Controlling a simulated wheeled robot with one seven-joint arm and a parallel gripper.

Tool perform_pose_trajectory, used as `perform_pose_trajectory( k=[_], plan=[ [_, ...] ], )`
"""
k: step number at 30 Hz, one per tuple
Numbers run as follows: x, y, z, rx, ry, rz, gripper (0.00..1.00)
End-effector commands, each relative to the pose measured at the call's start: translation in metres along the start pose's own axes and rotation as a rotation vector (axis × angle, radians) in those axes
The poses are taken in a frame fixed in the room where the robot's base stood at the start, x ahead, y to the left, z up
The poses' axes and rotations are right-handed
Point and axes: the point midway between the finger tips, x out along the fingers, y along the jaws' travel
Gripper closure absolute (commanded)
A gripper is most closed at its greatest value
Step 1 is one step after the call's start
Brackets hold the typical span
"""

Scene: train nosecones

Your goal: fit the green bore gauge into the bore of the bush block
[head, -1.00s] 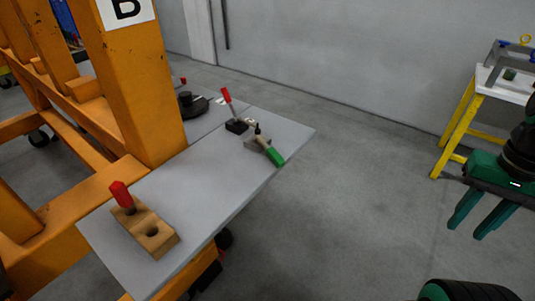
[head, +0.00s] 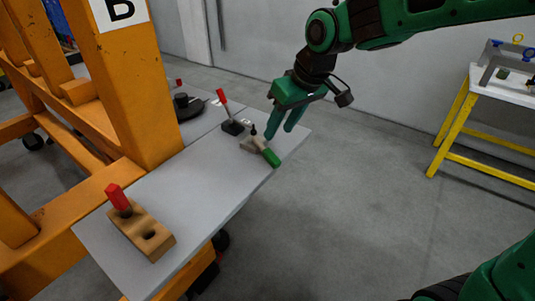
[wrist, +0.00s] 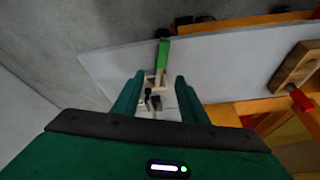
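The green bore gauge (head: 271,157) lies tilted on a pale rest (head: 253,144) near the shelf's far right edge. It also shows in the wrist view (wrist: 163,54), its green end pointing away from me. The bush block (head: 158,243) is wooden and sits at the near left of the shelf. One of its bores is empty and dark; a red-handled piece (head: 118,198) stands in the other. The block is also at the right edge of the wrist view (wrist: 291,70). My gripper (head: 279,135) is open and empty, above and beside the rest; its fingers (wrist: 160,77) straddle the rest in the wrist view.
The grey shelf (head: 190,185) is clear between the rest and the block. A red-handled clamp-like item (head: 232,125) stands just left of the rest. An orange post (head: 133,85) rises at the shelf's left edge. A yellow-legged table (head: 455,125) stands far right.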

Motion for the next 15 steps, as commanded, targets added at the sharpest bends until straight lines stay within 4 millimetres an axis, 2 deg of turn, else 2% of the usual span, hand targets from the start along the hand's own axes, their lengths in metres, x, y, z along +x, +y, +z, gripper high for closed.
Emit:
perform_pose_trajectory(
  k=[6,15],
  plan=[
    [0.032,0.0,0.002,0.002,-0.005,0.0,0.61],
    [0.054,-0.001,0.003,0.002,-0.005,0.001,0.61]
  ],
)
